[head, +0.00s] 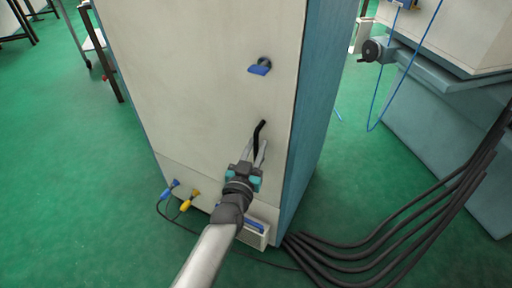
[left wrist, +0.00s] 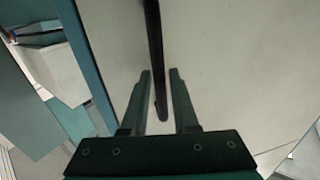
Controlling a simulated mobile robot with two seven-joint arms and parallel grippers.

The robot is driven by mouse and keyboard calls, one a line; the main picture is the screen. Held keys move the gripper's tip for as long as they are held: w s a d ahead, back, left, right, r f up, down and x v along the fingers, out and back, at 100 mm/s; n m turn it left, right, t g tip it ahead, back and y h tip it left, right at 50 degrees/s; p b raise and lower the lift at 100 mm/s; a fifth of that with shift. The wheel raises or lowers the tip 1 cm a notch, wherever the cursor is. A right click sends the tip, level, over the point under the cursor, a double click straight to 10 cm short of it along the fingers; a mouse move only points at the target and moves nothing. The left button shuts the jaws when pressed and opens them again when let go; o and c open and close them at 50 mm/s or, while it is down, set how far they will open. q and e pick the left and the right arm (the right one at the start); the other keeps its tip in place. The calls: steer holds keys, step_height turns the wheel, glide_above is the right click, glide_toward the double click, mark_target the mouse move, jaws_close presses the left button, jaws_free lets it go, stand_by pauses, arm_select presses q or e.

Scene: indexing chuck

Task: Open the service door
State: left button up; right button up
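The service door appears to be the cream front panel (head: 190,85) of a tall cabinet with blue sides. It looks closed, flush with the cabinet edge. A black bar handle (head: 261,130) stands on its lower right part. My left gripper (head: 259,154) is at the handle, with its fingers pointing at the panel. In the left wrist view the handle (left wrist: 155,50) runs down between the two open fingers (left wrist: 160,80), with gaps showing beside it. Whether a finger touches it I cannot tell. A blue latch or knob (head: 260,67) sits higher on the panel. My right gripper is not in view.
Blue and yellow plugs (head: 186,204) with cables stick out low on the cabinet. Thick black hoses (head: 375,245) lie on the floor at right, near a blue-grey machine (head: 440,130). Green floor (head: 75,190) at left is clear.

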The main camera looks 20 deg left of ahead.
arm_select(q)
jaws_close()
stand_by(1.0)
